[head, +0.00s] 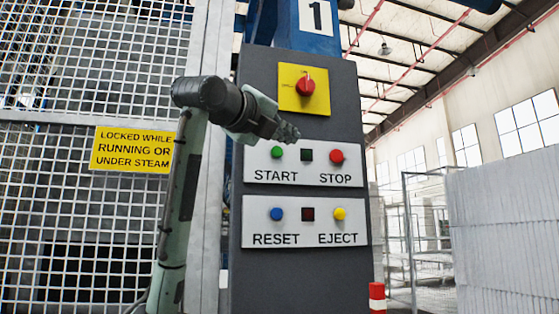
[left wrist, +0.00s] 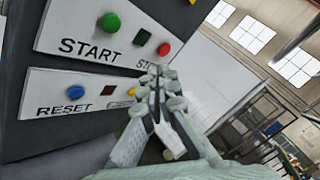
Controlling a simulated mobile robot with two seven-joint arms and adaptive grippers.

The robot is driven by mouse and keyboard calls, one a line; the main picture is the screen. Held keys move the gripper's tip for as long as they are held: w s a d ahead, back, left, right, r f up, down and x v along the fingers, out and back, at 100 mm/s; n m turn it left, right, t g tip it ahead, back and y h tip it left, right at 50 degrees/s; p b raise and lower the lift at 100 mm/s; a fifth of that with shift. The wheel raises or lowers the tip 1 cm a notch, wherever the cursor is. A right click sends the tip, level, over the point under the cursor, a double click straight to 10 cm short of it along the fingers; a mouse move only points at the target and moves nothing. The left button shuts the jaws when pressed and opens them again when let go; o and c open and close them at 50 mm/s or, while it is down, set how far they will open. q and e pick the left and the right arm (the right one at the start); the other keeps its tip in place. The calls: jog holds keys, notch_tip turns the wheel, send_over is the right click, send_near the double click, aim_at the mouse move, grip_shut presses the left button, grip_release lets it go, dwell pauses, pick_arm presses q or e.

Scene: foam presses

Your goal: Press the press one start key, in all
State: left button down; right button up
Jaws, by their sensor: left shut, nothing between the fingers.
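The green START key (head: 277,153) is on the upper white plate of the dark grey panel (head: 262,85) marked with a 1 above. It also shows in the left wrist view (left wrist: 111,22), up and left of my fingers. A dark square lamp (head: 306,154) and the red STOP key (head: 337,156) are beside it. My left gripper (head: 292,134) is shut and empty. In the head view it appears just above the plate, between START and STOP. In the left wrist view its fingertips (left wrist: 155,72) appear below STOP; contact cannot be told. My right gripper is not in view.
The lower plate has a blue RESET key (head: 277,214), a dark red lamp (head: 308,214) and a yellow EJECT key (head: 340,214). A red rotary switch (head: 306,86) sits above. A mesh guard (head: 60,240) with a yellow warning sign (head: 133,150) stands left.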

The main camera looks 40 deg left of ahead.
aim_at(278, 147)
pick_arm(q)
jog(key=shift+r, duration=0.1)
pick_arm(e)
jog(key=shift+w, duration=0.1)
pick_arm(q)
jog(key=shift+w+a+p, duration=0.4)
jog(key=shift+w+a, duration=1.05)
jog(key=shift+a, duration=0.25)
jog(key=shift+w+a+p, duration=0.35)
jog(key=shift+w+a, duration=1.1)
jog(key=shift+a, duration=0.2)
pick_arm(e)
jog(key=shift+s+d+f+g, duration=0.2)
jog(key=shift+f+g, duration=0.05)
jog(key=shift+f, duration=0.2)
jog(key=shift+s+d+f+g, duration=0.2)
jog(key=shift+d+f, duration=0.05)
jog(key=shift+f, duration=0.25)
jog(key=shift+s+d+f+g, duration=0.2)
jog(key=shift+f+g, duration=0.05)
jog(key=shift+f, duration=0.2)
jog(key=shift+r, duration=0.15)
